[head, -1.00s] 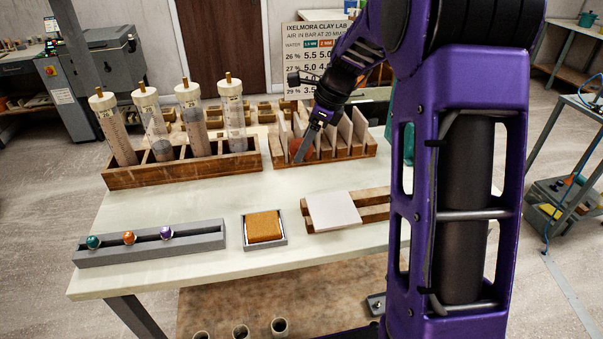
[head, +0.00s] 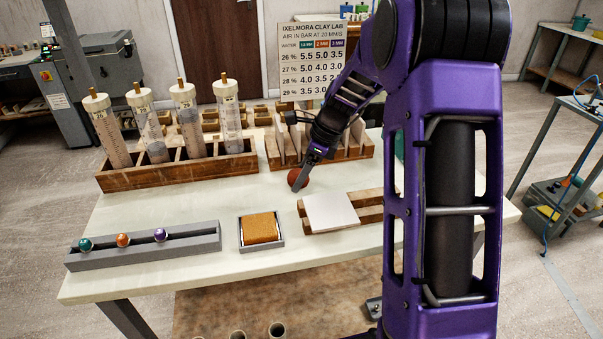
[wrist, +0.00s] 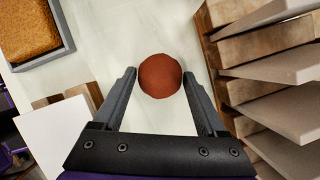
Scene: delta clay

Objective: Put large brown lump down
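The large brown lump (wrist: 160,76) is round and reddish brown. In the wrist view it sits between the two fingertips of my gripper (wrist: 160,74), which close on it from both sides. In the head view the lump (head: 295,180) is partly hidden behind a finger of my gripper (head: 300,183). It is at or just above the pale tabletop (head: 240,190), in front of the wooden rack of upright slabs (head: 285,158). I cannot tell whether it touches the table.
A white slab (head: 330,212) on wooden slats lies to the front right. A grey tray (head: 281,243) with an orange-brown block (head: 260,228) is nearby. A grey rail (head: 190,246) holds three coloured balls. A wooden rack (head: 180,176) holds clear tubes. Bare tabletop lies left of the lump.

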